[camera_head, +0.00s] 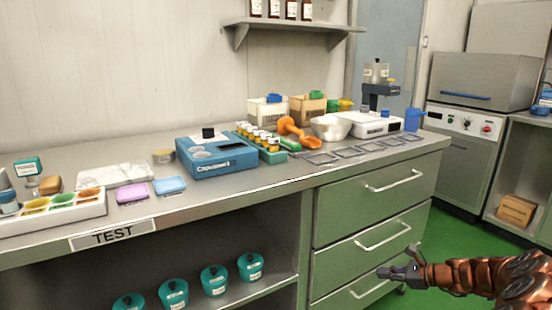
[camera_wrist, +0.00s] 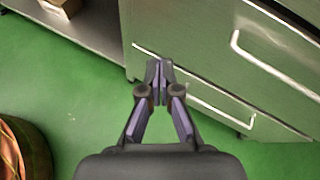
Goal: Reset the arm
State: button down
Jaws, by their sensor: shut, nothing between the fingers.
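My gripper (camera_head: 384,272) reaches in from the right edge in the head view, in front of the green drawer unit (camera_head: 376,215) and below counter height. Its fingers point left. In the wrist view my gripper (camera_wrist: 159,68) is shut and empty, with its fingertips together. Behind the fingertips are the drawer fronts (camera_wrist: 180,35) and the green floor. I cannot tell whether the fingers touch the drawer front.
Drawer handles (camera_head: 382,236) stick out near my gripper. Teal tubs (camera_head: 214,279) stand on the lower shelf. Green floor (camera_head: 455,240) lies clear to the right.

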jog(key=s+a+r+n+g+y+p, duration=0.1)
jog(key=s+a+r+n+g+p, duration=0.2)
jog(key=a+r, duration=0.5)
jog(key=s+a+r+n+g+p, duration=0.1)
jog(key=s+a+r+n+p, duration=0.3)
jog(key=a+r, duration=0.45)
jog(key=s+a+r+n+g+h+p, duration=0.2)
jog(key=s+a+r+n+g+p, duration=0.35)
jog(key=s+r, duration=0.6)
jog(key=s+a+r+n+h+p, duration=0.1)
jog(key=s+r+n+h+p, duration=0.2)
jog(key=s, duration=0.5)
jog(key=s+r+n+h+p, duration=0.1)
jog(key=s+r+n+p, duration=0.3)
jog(key=s, duration=0.3)
jog(key=s+d+r+n+h+p, duration=0.2)
jog(key=s+d+p, duration=0.2)
jog(key=s, duration=0.3)
jog(key=s+d+r+n+h+p, duration=0.1)
jog(key=s+d+r+h+p, duration=0.1)
jog(key=s, duration=0.5)
jog(key=shift+d+r+n+h+p, duration=0.4)
jog(key=shift+d+r+p, duration=0.1)
jog(key=shift+d+p, duration=0.5)
jog(key=shift+a, duration=0.2)
